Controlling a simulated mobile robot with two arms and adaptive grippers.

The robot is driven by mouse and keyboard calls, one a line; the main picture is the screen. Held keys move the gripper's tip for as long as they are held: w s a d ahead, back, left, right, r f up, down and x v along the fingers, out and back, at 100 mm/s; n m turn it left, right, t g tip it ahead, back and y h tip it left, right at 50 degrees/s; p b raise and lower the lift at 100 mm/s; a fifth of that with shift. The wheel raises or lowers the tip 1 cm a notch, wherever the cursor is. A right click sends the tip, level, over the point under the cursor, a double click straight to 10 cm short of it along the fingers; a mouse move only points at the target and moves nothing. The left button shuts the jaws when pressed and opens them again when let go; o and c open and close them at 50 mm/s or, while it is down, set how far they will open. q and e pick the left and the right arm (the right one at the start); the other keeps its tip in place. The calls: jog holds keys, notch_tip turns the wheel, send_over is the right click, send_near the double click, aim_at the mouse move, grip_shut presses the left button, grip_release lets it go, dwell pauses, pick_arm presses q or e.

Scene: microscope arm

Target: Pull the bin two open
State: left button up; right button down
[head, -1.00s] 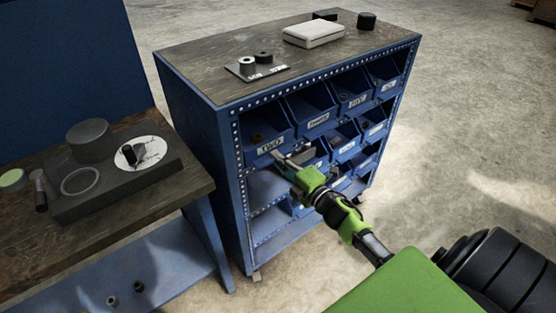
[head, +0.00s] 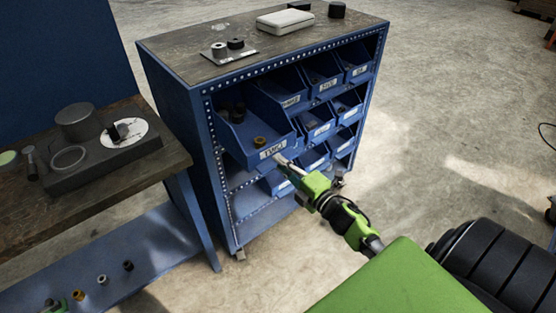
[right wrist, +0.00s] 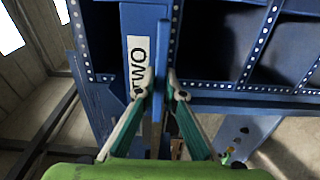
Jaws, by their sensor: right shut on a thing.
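Bin two (head: 238,143) is a blue bin in the upper left slot of the cabinet, with a white label reading TWO. It sticks out well past the cabinet front, with dark round parts and a brass-coloured part inside. My right gripper (head: 284,166) is at the bin's front, just below and right of the label. In the right wrist view, my right gripper (right wrist: 160,88) is shut on a thin blue edge of bin two beside the label (right wrist: 138,62).
The blue cabinet (head: 172,100) holds other labelled bins to the right and below. A white box (head: 285,22) and dark cylinders stand on its top. A workbench (head: 165,160) stands close on the left. Open floor (head: 450,110) lies to the right.

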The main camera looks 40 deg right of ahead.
jog(key=shift+s, duration=0.1)
jog(key=c, duration=2.2)
grip_release()
jog(key=shift+o, duration=0.3)
pick_arm(q)
jog(key=shift+s, duration=0.65)
jog(key=shift+w, duration=0.2)
pick_arm(e)
jog(key=s, duration=1.2)
jog(key=shift+d, duration=0.45)
